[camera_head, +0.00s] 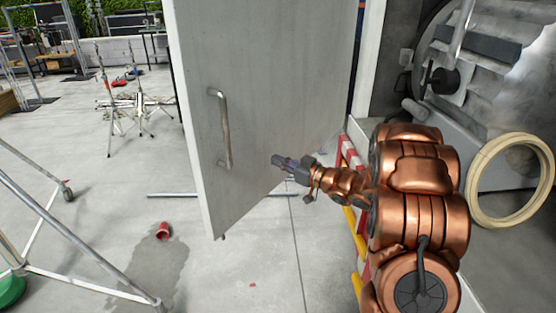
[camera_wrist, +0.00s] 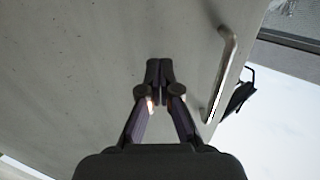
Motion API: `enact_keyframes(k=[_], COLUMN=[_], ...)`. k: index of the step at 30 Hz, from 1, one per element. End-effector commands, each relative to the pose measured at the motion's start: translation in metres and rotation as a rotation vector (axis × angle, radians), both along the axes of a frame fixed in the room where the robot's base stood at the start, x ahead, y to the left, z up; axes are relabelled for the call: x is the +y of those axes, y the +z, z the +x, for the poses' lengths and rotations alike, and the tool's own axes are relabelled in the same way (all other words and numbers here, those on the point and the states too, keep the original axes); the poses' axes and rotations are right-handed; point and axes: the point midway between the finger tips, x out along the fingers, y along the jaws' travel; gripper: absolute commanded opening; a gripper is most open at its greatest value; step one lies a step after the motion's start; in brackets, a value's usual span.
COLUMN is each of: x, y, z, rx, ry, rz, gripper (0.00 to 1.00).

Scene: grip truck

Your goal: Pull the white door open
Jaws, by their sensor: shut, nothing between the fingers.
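The white door (camera_head: 270,95) stands ajar in the head view, its free edge at the left and its bottom corner over the concrete floor. A metal bar handle (camera_head: 224,128) is fixed upright near that free edge. My gripper (camera_head: 276,158) is shut and empty, in front of the door face, to the right of the handle and apart from it. In the wrist view the shut fingertips (camera_wrist: 160,64) point at the door's grey-white surface (camera_wrist: 90,60), and the handle (camera_wrist: 221,72) runs to their right. Whether the fingertips touch the door cannot be told.
A red-and-white barrier (camera_head: 349,152) stands beside my arm. A coiled hose (camera_head: 512,180) and machinery fill the right. A red cup (camera_head: 162,231) lies left of the door, and a metal frame (camera_head: 75,235) stands at the far left. The floor between is mostly clear.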

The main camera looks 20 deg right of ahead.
Motion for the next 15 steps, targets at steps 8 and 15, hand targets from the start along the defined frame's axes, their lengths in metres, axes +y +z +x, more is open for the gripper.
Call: enact_keyframes(k=[8,15], x=[0.024,0.044], y=[0.002,0.002], z=[0.035,0.065], rx=[0.003,0.001], ry=[0.003,0.003], rz=[0.003,0.002], gripper=[0.0,0.0])
